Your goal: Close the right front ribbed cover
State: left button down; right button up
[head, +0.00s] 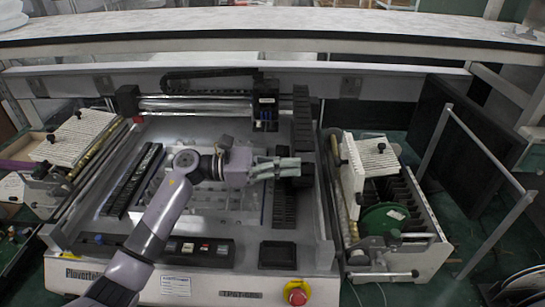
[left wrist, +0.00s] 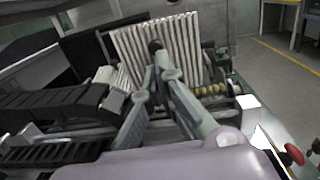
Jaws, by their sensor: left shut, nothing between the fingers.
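The right box (head: 420,250) holds a green reel (head: 383,218) and dark slots that lie exposed at its front. A white ribbed cover (head: 375,154) with a black knob stands raised at the box's rear. In the left wrist view a white ribbed panel (left wrist: 187,45) stands upright behind the fingers; a smaller ribbed piece (left wrist: 117,78) is beside it. My left gripper (head: 293,167) is shut and empty over the right side of the machine bed, left of the box and apart from the cover. Its fingertips (left wrist: 156,48) overlap the panel in the wrist view. My right gripper is not in view.
A black cable chain (head: 302,115) and a dark head unit (head: 265,105) stand behind my left gripper. A left box with its own ribbed cover (head: 75,137) is across the machine. A red emergency button (head: 296,293) is at the front. A metal rail frame (head: 490,235) stands right of the box.

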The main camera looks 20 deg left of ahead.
aim_at(347, 178)
pick_arm(q)
jog(key=p+x, duration=0.3)
jog(key=x, duration=0.4)
jog(key=shift+w+d, duration=0.15)
jog(key=shift+d, duration=0.05)
